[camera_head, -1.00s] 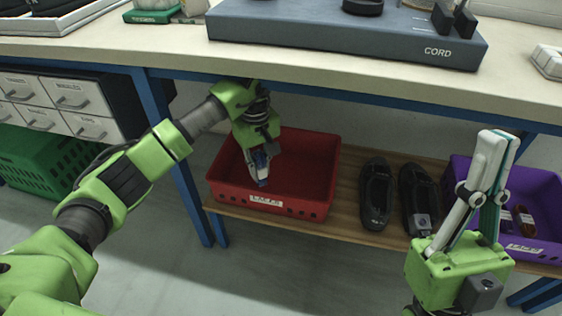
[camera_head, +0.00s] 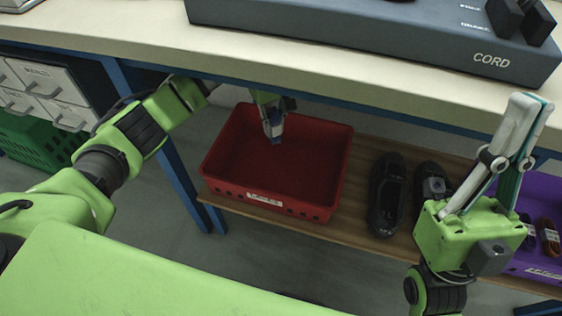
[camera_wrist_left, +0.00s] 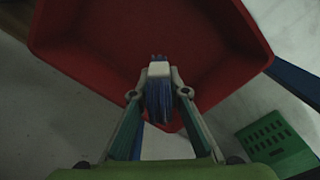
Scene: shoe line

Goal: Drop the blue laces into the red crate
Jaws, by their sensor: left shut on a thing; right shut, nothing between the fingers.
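The red crate (camera_head: 230,186) stands on the low wooden shelf under the workbench, with a white label on its front wall. It looks empty inside. My left gripper (camera_head: 274,133) reaches in under the bench top and hangs over the back part of the crate. It is shut on the blue laces (camera_wrist_left: 158,98), a bundle with a white band, shown in the left wrist view against the red crate (camera_wrist_left: 215,50). My right gripper (camera_head: 520,125) points upward at the right, shut and empty.
Dark shoes (camera_head: 388,195) stand on the shelf (camera_head: 350,233) right of the crate. A purple crate (camera_head: 540,190) with laces is at the far right, partly behind my right gripper. The bench top (camera_head: 380,80) overhangs the shelf. A green crate (camera_head: 40,145) is at the left.

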